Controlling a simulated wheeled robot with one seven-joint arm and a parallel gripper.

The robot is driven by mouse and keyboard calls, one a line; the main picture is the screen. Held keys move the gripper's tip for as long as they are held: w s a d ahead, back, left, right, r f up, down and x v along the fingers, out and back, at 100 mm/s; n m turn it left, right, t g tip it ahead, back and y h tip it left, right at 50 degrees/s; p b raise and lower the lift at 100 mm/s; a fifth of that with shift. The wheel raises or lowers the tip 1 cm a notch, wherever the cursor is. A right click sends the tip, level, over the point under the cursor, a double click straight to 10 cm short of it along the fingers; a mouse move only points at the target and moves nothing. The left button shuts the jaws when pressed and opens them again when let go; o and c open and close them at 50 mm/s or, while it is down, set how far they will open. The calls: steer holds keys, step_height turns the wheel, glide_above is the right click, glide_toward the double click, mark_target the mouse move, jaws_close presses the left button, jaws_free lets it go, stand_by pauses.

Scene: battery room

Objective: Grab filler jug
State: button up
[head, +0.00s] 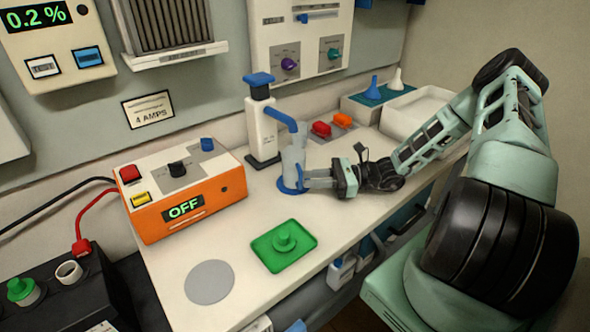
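The filler jug (291,160) appears as a pale grey, translucent, upright vessel on a round blue base or pad (284,187) on the bench. It stands below the blue spout of a white dispenser bottle (263,130) with a blue top. My gripper (306,179) reaches in from the right, low and roughly level, with its fingertips at the jug's lower right side. The fingertips overlap the jug in the picture. I cannot tell whether they touch it or close around it, as the far finger is partly hidden.
An orange charger box (180,195) reading OFF stands left. A green tray (283,246) and a grey disc (209,282) lie in front. Red (321,129) and orange (342,120) caps, blue and white funnels (396,82) and a white bin (415,112) are behind my arm.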

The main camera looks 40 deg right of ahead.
steer(key=p+x, duration=0.1)
steer(key=x, duration=0.1)
steer(key=p+x, duration=0.1)
steer(key=x, duration=0.1)
steer(key=shift+a+r, duration=0.15)
steer(key=shift+a, duration=0.3)
steer(key=shift+w+a, duration=0.2)
steer(key=shift+a, duration=0.05)
jaws_close()
steer(key=shift+r, duration=0.1)
steer(key=shift+r+b, duration=0.5)
steer(key=shift+r, duration=0.95)
steer(key=b+v, duration=0.4)
steer(key=v, duration=1.4)
steer(key=shift+w+r, duration=0.1)
steer(key=shift+d, duration=0.1)
